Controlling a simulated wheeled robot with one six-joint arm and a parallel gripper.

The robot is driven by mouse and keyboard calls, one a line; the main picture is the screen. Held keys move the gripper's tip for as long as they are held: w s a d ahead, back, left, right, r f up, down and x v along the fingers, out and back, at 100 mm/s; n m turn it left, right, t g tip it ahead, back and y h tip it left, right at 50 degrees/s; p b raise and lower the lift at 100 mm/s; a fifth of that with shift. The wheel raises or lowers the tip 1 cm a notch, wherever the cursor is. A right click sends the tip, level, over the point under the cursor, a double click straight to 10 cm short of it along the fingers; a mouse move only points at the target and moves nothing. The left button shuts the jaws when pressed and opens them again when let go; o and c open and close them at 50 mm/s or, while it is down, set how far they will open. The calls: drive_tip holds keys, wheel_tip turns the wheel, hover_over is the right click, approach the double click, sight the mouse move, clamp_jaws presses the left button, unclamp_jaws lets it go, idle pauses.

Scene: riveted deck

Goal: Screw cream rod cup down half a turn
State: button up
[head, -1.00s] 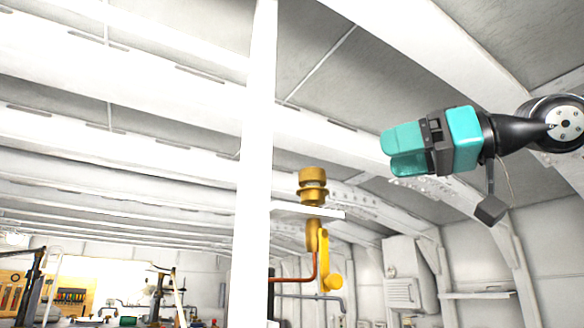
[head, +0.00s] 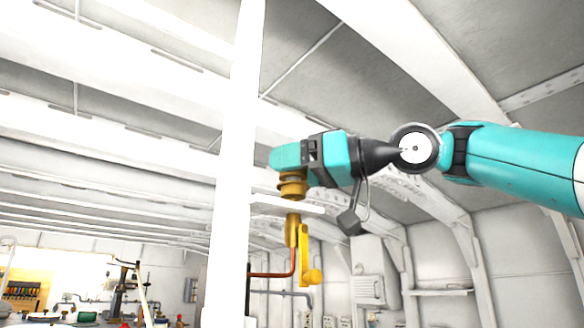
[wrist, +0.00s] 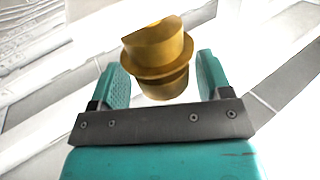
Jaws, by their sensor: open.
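The rod cup (head: 292,188) looks brass-gold rather than cream. It stands upright on a small white ledge (head: 305,209), and its top is partly hidden by my gripper (head: 284,162) in the head view. In the wrist view the cup (wrist: 157,60) shows a flat-faced top, a wide collar and a narrower round lower part. My gripper (wrist: 164,78) is open, with one teal finger on each side of the cup. A gap shows between the cup and each finger. The cup's foot is hidden in the wrist view.
A white post (head: 233,160) rises just left of the cup. Below the ledge are a yellow valve lever (head: 312,270) and a copper-coloured pipe (head: 273,274). A white wall box (head: 370,270) is at the right, with open air before it.

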drive_tip(key=shift+a, duration=0.1)
drive_tip(key=shift+a, duration=0.1)
drive_tip(key=c, duration=0.9)
drive_tip(key=shift+s+f+b, duration=0.1)
drive_tip(key=shift+b, duration=0.25)
